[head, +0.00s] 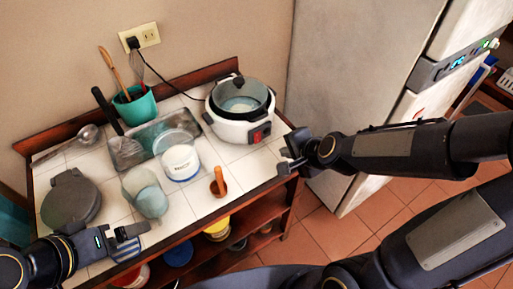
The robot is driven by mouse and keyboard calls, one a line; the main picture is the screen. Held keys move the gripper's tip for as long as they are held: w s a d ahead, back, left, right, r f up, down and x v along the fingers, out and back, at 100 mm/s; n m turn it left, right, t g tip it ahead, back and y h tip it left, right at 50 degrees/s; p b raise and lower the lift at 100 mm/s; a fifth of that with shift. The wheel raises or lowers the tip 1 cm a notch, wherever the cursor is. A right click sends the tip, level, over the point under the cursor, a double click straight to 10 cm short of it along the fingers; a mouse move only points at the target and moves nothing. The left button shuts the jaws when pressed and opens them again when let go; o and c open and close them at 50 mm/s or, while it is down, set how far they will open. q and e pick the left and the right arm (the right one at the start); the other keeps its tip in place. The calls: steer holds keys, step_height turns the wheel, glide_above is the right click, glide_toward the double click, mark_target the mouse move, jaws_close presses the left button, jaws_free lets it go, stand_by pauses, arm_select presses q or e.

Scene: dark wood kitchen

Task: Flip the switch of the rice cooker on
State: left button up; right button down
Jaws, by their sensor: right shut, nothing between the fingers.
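The white rice cooker (229,130) stands at the back right of the tiled counter, with a dark-rimmed pot or lid at its top. Its red switch (258,135) is on a dark panel at the front right; whether it is up or down is too small to tell. My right gripper (287,158) is shut and empty, right of and slightly nearer than the switch, apart from it, by the counter's right edge. My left gripper (128,232) is over the front left of the counter, far from the cooker; its finger gap is unclear.
A black cord runs from the cooker to the wall outlet (148,36). A fridge (347,70) stands at the right.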

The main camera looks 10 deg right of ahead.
mark_target(258, 137)
steer(key=shift+w+f, duration=0.15)
steer(key=shift+f, duration=0.05)
steer(key=b+x, duration=0.2)
steer(key=x, duration=0.6)
steer(key=shift+w+a+f, duration=0.15)
steer(key=shift+w+f, duration=0.1)
steer(key=w, duration=0.1)
steer(key=w+a+p, duration=0.1)
steer(key=w, duration=0.1)
steer(key=w+f, duration=0.1)
steer(key=shift+w+a+p, duration=0.15)
steer(key=shift+a+p, duration=0.1)
steer(key=shift+p, duration=0.15)
steer(key=shift+w, duration=0.1)
